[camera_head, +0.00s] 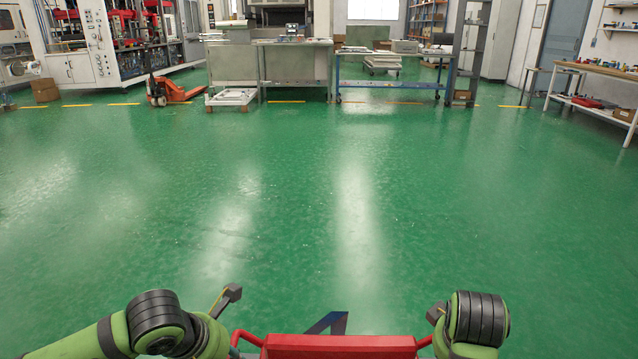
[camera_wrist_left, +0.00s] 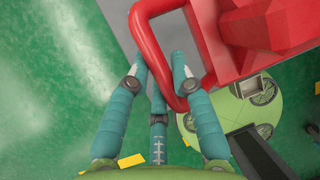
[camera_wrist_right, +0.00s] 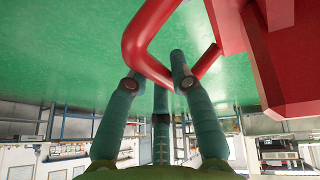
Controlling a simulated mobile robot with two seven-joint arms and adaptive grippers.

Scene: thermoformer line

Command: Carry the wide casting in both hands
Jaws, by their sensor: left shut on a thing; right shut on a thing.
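The wide casting (camera_head: 340,347) is a red block with a looped bar handle at each end. It shows at the bottom edge of the head view, its lower part cut off. In the left wrist view, the red casting (camera_wrist_left: 272,28) is at upper right, and the fingers of my left gripper (camera_wrist_left: 158,64) are shut around its handle. In the right wrist view, the casting (camera_wrist_right: 285,62) is at upper right, and my right gripper (camera_wrist_right: 156,74) is shut on the other handle. Both grippers' fingers are out of sight in the head view.
Open green floor (camera_head: 300,190) lies ahead. Beyond it stand a steel table (camera_head: 295,62), a blue-framed table (camera_head: 392,85) and an orange pallet truck (camera_head: 175,92). A workbench (camera_head: 598,95) stands at right; a large machine (camera_head: 100,55) stands at far left.

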